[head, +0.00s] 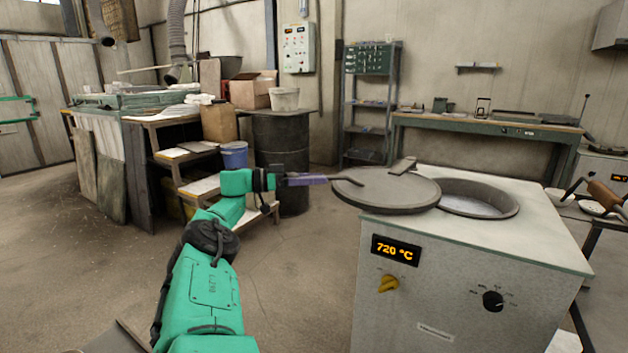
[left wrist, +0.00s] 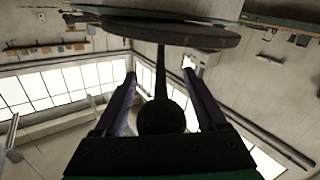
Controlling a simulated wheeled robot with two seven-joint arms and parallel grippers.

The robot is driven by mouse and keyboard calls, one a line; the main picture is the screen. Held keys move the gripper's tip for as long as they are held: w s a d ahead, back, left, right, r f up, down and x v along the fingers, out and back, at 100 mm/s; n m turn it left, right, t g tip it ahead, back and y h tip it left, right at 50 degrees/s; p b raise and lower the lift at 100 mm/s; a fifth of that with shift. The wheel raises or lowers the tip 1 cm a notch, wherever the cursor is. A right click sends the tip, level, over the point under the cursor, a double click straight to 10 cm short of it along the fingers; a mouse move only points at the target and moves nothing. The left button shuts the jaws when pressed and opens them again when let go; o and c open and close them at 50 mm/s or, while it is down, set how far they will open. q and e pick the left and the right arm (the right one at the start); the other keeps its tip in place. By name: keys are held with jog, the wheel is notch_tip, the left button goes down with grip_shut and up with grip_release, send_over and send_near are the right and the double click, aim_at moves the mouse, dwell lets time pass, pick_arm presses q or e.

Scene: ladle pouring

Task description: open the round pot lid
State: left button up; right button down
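The round pot lid (head: 385,190) is a flat grey disc at the top left of the furnace. It lies swung to the left, overhanging the furnace edge, and the round pot opening (head: 480,198) shows uncovered beside it. The lid's thin dark handle (head: 346,180) points left towards my left gripper (head: 322,180). In the left wrist view the lid (left wrist: 175,33) crosses the top. The handle (left wrist: 160,75) runs down to a dark round end between the purple fingers. The fingers stand apart with gaps on both sides of it. My right gripper is out of view.
The furnace (head: 450,285) carries a 720 °C display (head: 395,249) and knobs. At right a side table holds a brown-handled tool (head: 604,194). A dark drum (head: 282,150) and wooden steps (head: 195,184) stand behind my left arm. The floor left of the furnace is clear.

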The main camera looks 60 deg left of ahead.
pick_arm(q)
jog(key=shift+r, duration=0.4)
notch_tip(320, 180, up, 8)
jog(key=p, duration=0.4)
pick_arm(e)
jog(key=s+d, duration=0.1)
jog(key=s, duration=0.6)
pick_arm(q)
notch_tip(320, 180, up, 11)
jog(key=p, duration=0.9)
jog(key=shift+r, duration=0.15)
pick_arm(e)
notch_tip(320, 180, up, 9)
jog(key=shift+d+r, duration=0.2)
